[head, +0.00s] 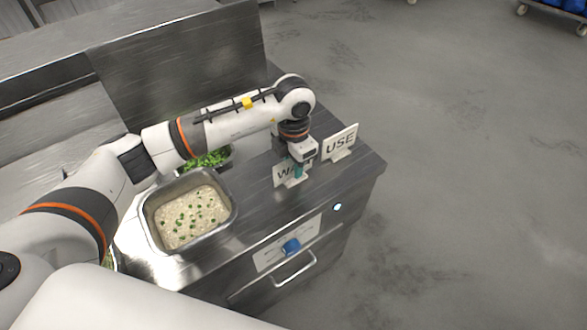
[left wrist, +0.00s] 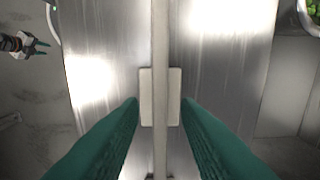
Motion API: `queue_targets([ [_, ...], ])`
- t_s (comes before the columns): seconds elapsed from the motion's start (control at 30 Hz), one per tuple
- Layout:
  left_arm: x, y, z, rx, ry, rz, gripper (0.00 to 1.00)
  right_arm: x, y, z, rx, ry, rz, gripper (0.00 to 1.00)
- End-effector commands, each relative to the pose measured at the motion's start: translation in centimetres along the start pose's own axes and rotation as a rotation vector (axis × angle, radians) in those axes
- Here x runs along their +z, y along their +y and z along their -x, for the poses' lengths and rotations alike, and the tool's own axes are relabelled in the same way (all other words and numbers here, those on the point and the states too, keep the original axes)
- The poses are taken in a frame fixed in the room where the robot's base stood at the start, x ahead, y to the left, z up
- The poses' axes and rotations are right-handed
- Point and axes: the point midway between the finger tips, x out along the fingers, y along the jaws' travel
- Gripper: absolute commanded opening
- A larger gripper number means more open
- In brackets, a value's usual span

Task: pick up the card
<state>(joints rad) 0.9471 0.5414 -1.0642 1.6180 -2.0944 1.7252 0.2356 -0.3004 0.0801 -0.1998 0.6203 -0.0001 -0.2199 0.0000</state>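A white card with dark letters starting "WA" (head: 282,175) stands upright on the steel counter, partly hidden by my left gripper (head: 298,172). In the left wrist view the card (left wrist: 160,50) is seen edge-on from above, on a small pale base (left wrist: 147,97). The green fingers of my left gripper (left wrist: 161,101) are open, one on each side of the card, with a gap on both sides. A second card reading "USE" (head: 341,142) stands just to the right. My right gripper (left wrist: 38,46) shows small at the left of the left wrist view, its fingers apart and empty.
A steel pan (head: 233,213) of rice with green bits sits on the counter left of the cards. A tray of chopped greens (head: 208,159) lies behind it, partly covered by my arm.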

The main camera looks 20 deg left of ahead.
Motion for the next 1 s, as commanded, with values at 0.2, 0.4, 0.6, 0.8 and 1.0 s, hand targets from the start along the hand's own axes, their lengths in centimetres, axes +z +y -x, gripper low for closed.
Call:
queue_targets([
  [0.2, 0.0, 0.0, -0.27, 0.0, 0.0, 0.0, 0.3, 0.07, 0.26, -0.39, 0.003, -0.001, -0.001, 0.36],
  [0.4, 0.01, 0.01, -0.46, 0.0, 0.0, 0.0, 0.3, 0.05, 0.25, -0.67, 0.003, -0.002, -0.001, 0.36],
  [0.6, 0.01, 0.01, -0.45, 0.0, 0.0, 0.0, 0.3, 0.04, 0.24, -0.68, 0.003, -0.001, -0.001, 0.36],
  [0.8, 0.01, 0.0, -0.44, 0.0, 0.0, 0.0, 0.17, 0.04, 0.21, -0.68, 0.002, -0.001, -0.001, 0.36],
  [1.0, 0.01, -0.01, -0.44, 0.0, 0.0, 0.0, 0.0, 0.01, 0.08, -0.68, 0.001, -0.001, 0.0, 0.36],
])
